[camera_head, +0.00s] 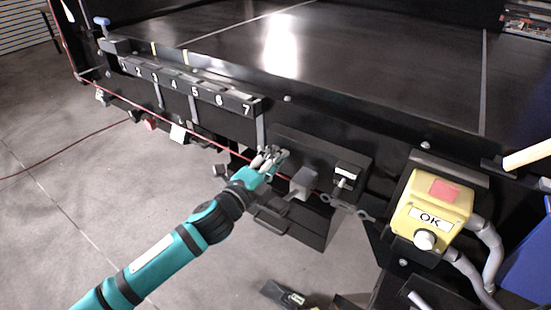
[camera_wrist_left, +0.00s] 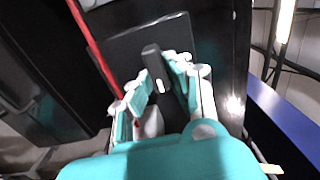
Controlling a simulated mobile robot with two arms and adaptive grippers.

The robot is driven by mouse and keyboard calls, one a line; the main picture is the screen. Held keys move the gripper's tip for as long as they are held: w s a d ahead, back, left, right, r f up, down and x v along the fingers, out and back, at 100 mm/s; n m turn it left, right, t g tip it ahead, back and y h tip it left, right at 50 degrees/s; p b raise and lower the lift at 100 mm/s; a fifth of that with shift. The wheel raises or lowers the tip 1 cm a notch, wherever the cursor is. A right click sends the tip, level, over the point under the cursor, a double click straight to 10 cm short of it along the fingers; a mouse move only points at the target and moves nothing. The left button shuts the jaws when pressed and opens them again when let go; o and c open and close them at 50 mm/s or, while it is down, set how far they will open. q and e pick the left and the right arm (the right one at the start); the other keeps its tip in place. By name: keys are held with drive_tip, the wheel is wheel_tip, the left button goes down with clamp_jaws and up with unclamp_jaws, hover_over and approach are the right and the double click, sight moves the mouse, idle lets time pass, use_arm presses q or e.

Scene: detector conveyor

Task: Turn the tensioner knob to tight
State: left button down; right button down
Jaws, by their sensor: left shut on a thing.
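My left gripper (camera_head: 270,157) reaches in from the lower left to a dark plate (camera_head: 315,155) on the conveyor's side. In the left wrist view, its fingers (camera_wrist_left: 158,85) stand on either side of a dark bar-shaped tensioner knob (camera_wrist_left: 153,62) with a white mark near its lower end. The gripper is shut on this knob. In the head view the fingers hide the knob. I cannot read any tight or loose marking around it. My right gripper is not in view.
A numbered rail (camera_head: 185,90) runs along the conveyor edge (camera_head: 350,60) at upper left. A red cord (camera_wrist_left: 88,40) passes beside the plate. A grey block (camera_head: 303,182) and a small switch (camera_head: 347,176) sit close by. A yellow OK box (camera_head: 432,210) is at right.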

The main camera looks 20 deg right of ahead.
use_arm(q)
drive_tip(key=shift+f, duration=0.1)
idle(0.3)
drive_tip(key=c, duration=1.3)
unclamp_jaws()
drive_tip(key=v, duration=1.2)
drive_tip(key=shift+s, duration=0.1)
